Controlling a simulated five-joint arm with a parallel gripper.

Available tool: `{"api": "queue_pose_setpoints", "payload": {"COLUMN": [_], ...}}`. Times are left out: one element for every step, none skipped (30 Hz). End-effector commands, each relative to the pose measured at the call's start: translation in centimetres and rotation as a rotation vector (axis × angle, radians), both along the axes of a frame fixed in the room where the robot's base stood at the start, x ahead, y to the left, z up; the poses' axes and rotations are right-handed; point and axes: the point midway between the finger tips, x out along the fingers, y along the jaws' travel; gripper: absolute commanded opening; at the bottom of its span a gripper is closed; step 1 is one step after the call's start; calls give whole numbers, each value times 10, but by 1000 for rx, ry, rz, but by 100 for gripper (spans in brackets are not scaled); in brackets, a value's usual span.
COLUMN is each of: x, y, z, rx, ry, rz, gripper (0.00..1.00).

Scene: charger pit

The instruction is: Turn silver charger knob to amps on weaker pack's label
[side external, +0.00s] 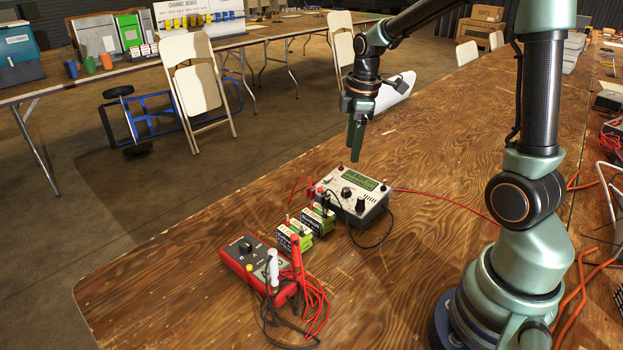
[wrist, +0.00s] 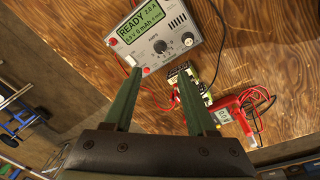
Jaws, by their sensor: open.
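The white charger (side external: 375,212) stands on the wooden table with its panel facing up.
A red meter (side external: 243,262) with coiled red and black leads (side external: 312,295) lies at the front left of the packs. A black cable and a red cable (side external: 450,198) run from the charger. Bare table surrounds the charger's far side.

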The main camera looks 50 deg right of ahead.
Motion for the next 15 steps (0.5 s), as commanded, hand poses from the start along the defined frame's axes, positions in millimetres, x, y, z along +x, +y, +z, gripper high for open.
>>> {"api": "queue_pose_setpoints", "payload": {"x": [0, 1, 1, 2, 3, 4, 4, 5, 6, 6, 6, 6, 6, 6, 7], "y": [0, 0, 0, -1, -1, -1, -2, -2, -2, -2, -2, -2, -2, -2, -2], "z": [0, 0, 0, 0, 0, 0, 0, 0, 0, -1, -2, -4, -6, -9, -13], "rx": [0, -1, -2, -4, -6, -8, -8, -10, -11, -12, -11, -11, -11, -10, -10], "ry": [1, 4, 11, 18, 23, 33, 40, 45, 51, 55, 59, 62, 62, 63, 64], "rz": [6, 18, 48, 78, 114, 162, 197, 228, 262, 282, 296, 308, 311, 312, 311], "gripper": [57, 57, 57, 57, 57, 57, 57, 57, 57, 57, 57, 57, 57, 57, 57]}}
